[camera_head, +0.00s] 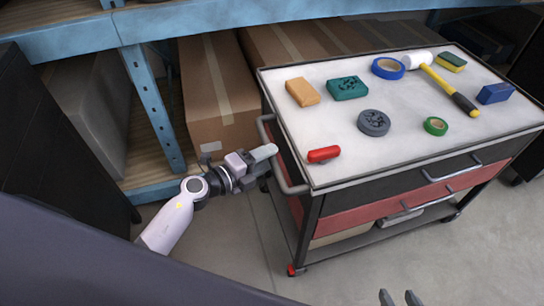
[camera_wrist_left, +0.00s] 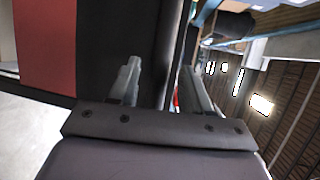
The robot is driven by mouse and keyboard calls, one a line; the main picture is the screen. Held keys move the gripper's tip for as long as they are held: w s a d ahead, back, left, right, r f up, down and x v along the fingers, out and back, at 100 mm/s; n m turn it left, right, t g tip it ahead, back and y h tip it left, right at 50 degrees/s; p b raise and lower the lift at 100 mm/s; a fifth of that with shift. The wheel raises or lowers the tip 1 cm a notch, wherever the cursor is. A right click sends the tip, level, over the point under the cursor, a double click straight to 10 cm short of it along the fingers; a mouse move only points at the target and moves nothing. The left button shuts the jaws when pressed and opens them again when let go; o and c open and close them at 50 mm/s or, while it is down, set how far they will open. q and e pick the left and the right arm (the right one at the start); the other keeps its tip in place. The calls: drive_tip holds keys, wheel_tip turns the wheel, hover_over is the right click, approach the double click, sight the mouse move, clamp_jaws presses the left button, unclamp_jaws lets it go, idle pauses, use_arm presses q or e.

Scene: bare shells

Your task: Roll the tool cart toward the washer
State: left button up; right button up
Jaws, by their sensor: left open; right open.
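The tool cart (camera_head: 345,200) stands on the right with a pale top, black and red drawers and casters. Its grey side handle (camera_head: 292,188) runs along its left end. My left gripper (camera_head: 264,154) is open at this handle, its fingers over the upper part of the bar. In the left wrist view the open fingers (camera_wrist_left: 160,85) face the cart's dark and red side (camera_wrist_left: 90,45); whether the bar lies between them is hard to tell. My right gripper (camera_head: 400,298) is open and empty at the bottom edge, in front of the cart. No washer is recognizable.
A blue shelf rack (camera_head: 150,105) with cardboard boxes (camera_head: 215,90) stands behind and left of the cart. A hammer (camera_head: 450,88), tape rolls and several small items lie on the cart top. Grey floor (camera_head: 350,270) is clear in front.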

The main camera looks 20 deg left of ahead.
use_arm(q)
drive_tip(key=shift+x, duration=1)
drive_tip(key=shift+w+d, duration=0.15)
drive_tip(key=shift+w, duration=0.05)
use_arm(e)
drive_tip(key=shift+w, duration=0.1)
